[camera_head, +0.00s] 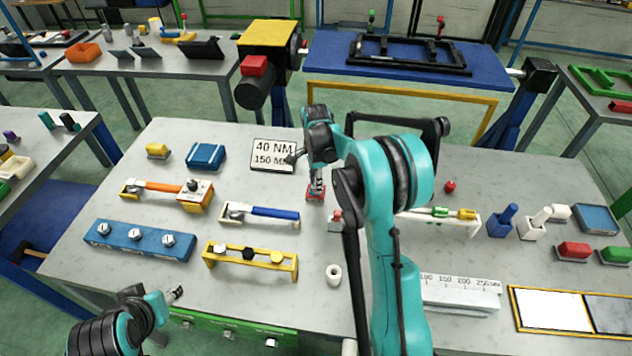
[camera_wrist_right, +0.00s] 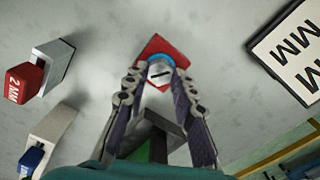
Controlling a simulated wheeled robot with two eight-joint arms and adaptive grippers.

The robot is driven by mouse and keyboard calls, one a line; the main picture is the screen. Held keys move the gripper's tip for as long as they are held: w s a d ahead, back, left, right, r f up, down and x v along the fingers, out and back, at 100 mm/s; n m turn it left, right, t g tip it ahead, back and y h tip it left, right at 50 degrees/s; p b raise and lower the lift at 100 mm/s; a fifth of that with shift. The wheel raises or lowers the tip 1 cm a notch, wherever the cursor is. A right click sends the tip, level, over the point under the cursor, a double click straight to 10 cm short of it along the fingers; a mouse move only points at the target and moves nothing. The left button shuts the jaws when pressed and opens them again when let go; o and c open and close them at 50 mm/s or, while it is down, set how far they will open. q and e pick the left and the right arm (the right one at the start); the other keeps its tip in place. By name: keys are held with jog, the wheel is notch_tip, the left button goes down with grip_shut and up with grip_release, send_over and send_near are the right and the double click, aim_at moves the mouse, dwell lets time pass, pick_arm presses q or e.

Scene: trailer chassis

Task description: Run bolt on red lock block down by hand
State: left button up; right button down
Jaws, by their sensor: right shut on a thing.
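The red lock block (camera_head: 315,197) lies on the grey table near its middle. It also shows in the right wrist view (camera_wrist_right: 152,47), partly covered. The bolt (camera_wrist_right: 160,72), with a slotted silver head and a blue ring, stands over the block. My right gripper (camera_head: 316,181) points down at the block. In the right wrist view its fingertips (camera_wrist_right: 158,77) are shut on the bolt, one on each side. How far the bolt sits in the block cannot be told. My left gripper (camera_head: 174,294) is low at the table's front left, away from the block; its jaws are too small to read.
A torque sign (camera_head: 272,155) stands just behind the block to the left. A blue-handled wrench on a holder (camera_head: 262,212) lies to the left of the block. A yellow rack (camera_head: 250,259) and a white cylinder (camera_head: 334,275) are nearer the front. My right arm hides part of the table.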

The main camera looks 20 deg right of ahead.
jog(key=m, duration=0.4)
jog(key=shift+w+r+m, duration=0.1)
jog(key=shift+m, duration=0.3)
dwell(0.4)
jog(key=c, duration=1.2)
grip_release()
jog(key=shift+a, duration=0.1)
notch_tip(320, 180, up, 12)
jog(key=shift+f, duration=0.1)
